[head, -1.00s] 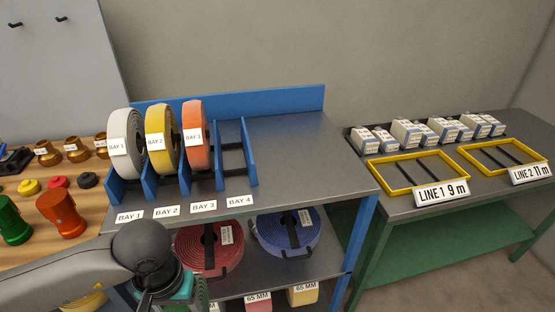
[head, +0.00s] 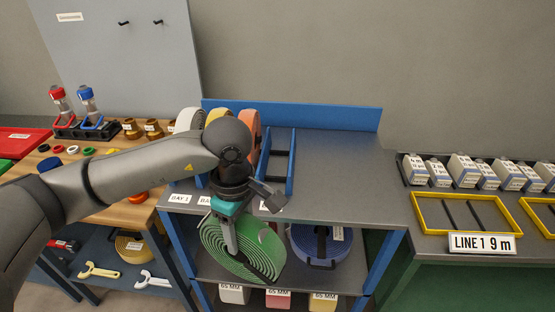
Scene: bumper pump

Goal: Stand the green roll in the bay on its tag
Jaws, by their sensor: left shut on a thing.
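My left gripper (head: 231,235) is shut on the green roll (head: 262,256), a flat spiral coil that hangs upright, its face towards me, in front of the rack. No bay tag on the roll is readable from here. The rack's rightmost bay (head: 279,165), between blue dividers, is empty. The bays to its left hold an orange roll (head: 254,121), a yellow roll (head: 215,114) and a grey roll (head: 188,119), all partly hidden by my arm. The BAY 1 label (head: 180,199) shows on the front edge; the labels further right are mostly covered. My right gripper is out of view.
A blue roll (head: 322,243) lies on the shelf below. The grey rack top (head: 340,170) right of the bays is clear. A bench with yellow frames (head: 427,225) stands at the right. A wooden bench with fittings (head: 130,127) stands at the left.

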